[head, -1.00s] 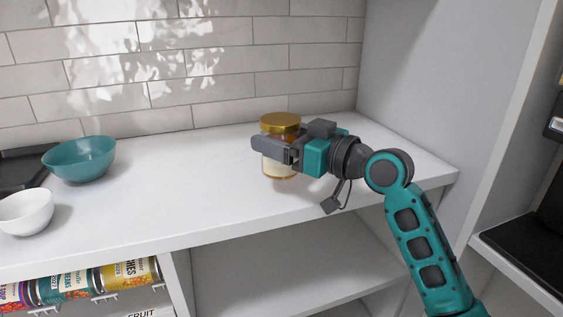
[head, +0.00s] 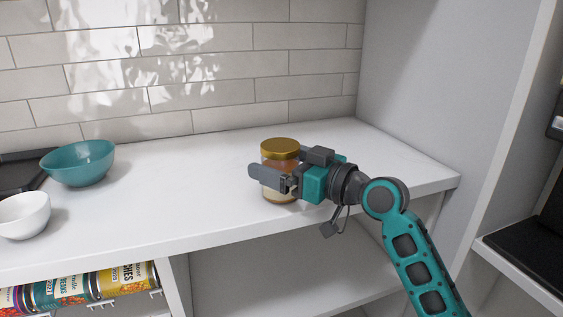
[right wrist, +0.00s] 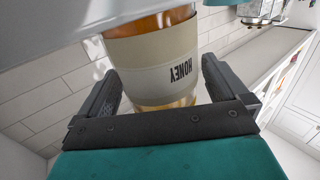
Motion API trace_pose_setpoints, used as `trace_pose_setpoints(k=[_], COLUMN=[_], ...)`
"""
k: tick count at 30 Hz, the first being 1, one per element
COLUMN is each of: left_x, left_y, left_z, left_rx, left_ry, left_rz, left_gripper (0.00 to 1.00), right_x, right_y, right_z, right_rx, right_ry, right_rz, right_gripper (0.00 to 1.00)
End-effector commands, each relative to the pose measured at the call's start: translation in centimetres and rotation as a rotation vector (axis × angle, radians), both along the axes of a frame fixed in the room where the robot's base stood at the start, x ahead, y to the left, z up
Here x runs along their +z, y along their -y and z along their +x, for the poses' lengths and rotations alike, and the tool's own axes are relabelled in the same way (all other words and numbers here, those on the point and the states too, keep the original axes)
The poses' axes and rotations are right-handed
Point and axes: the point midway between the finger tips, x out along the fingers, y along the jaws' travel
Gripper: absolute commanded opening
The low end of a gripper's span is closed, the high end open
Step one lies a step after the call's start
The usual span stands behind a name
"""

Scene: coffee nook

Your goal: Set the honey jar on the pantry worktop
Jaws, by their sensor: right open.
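The honey jar (head: 280,152), amber with a gold lid and a cream label, stands upright on the white worktop (head: 150,215). In the right wrist view the jar (right wrist: 155,60) shows its HONEY label, upside down in the picture, between the two fingers. My right gripper (head: 272,178) is open around the jar, reaching in from the right. One finger passes in front of the jar; the other is mostly hidden. In the wrist view a small gap shows beside the right finger of the gripper (right wrist: 160,88). My left gripper is not in view.
A teal bowl (head: 78,163), a white bowl (head: 24,215) and a dark tray (head: 22,172) are at the left. Cans (head: 125,280) sit on a rack below. A tiled wall is behind, a side panel (head: 440,80) at right. Worktop around the jar is clear.

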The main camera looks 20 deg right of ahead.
Motion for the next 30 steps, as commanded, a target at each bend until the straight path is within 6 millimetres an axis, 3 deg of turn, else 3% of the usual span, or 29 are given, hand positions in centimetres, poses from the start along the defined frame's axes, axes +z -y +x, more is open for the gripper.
trace_pose_setpoints(k=[5,19,30], left_x=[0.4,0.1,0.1], left_y=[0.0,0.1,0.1], left_z=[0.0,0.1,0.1], left_rx=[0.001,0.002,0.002], left_ry=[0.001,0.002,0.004], left_rz=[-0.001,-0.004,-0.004], left_gripper=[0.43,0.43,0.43], right_x=[0.5,0.1,0.3], right_y=[0.0,4.0,4.4], right_z=[0.0,-5.6,-6.1], right_rx=[0.0,-0.001,0.0], right_ry=[0.0,0.0,0.001], right_rz=[0.001,-0.001,0.001], right_gripper=[1.0,1.0,1.0])
